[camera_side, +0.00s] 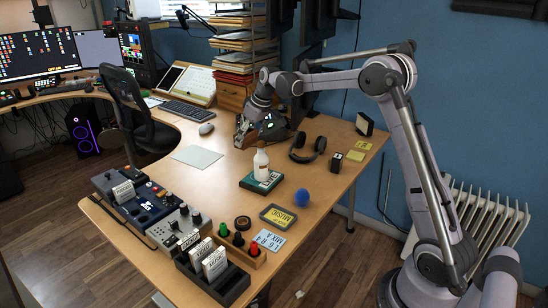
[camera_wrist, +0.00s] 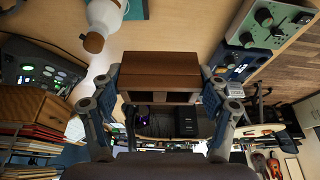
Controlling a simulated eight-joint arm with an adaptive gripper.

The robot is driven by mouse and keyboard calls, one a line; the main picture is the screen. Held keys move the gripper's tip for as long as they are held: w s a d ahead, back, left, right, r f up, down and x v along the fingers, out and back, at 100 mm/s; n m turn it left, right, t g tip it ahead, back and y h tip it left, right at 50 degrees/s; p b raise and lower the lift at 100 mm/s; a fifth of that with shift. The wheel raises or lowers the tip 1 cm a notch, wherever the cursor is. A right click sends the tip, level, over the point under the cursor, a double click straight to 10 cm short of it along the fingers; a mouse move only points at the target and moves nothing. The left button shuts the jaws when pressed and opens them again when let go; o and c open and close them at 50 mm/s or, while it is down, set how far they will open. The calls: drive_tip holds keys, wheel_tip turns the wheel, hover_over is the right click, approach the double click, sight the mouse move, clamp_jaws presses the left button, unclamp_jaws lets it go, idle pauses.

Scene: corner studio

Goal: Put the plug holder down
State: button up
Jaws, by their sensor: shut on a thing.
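The plug holder (camera_wrist: 160,72) is a brown wooden block with dark openings on its near side. In the wrist view it sits between the two fingers of my gripper (camera_wrist: 161,82), which are shut on its left and right ends.
Headphones (camera_side: 308,147) lie to the right. Bare desk shows around the paper sheet (camera_side: 197,156).

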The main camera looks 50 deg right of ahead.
drive_tip(key=s+d+m+h, duration=0.1)
drive_tip(key=s+d+m, duration=0.2)
drive_tip(key=s+d, duration=1.05)
drive_tip(key=s+d+m+h, duration=0.1)
drive_tip(key=s+d+m, duration=0.1)
drive_tip(key=s+d, duration=1.15)
hover_over(320, 186)
drive_tip(key=s, duration=0.1)
wheel_tip(320, 186, down, 18)
drive_tip(key=shift+s+a+f, duration=0.1)
drive_tip(key=shift+a+f, duration=0.05)
drive_tip(key=shift+f, duration=1.95)
drive_tip(key=shift+f, duration=0.1)
drive_tip(key=o, duration=1.3)
